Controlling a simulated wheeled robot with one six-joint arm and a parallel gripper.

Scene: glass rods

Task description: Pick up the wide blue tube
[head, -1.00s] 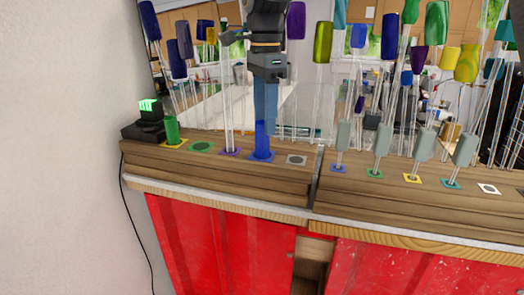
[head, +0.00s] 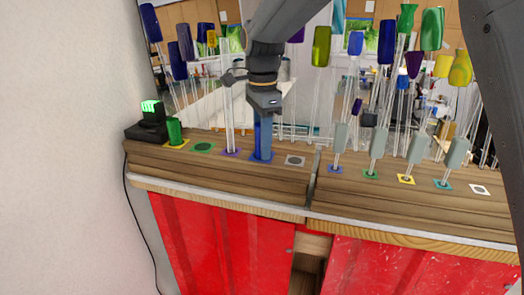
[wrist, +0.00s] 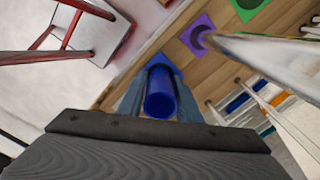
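In the wrist view the tube's round dark open top (wrist: 160,102) sits between the two pale blue-grey fingers, one on each side. The fingers are very close to the tube wall. I cannot tell whether they touch it. The fingers hide much of the tube in the head view.
A thin glass rod (head: 230,120) stands on a purple square just left of the tube. A short green tube (head: 175,131) is farther left, beside a black device (head: 148,120). An empty white square (head: 295,160) lies right. Several grey-sleeved rods stand farther right.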

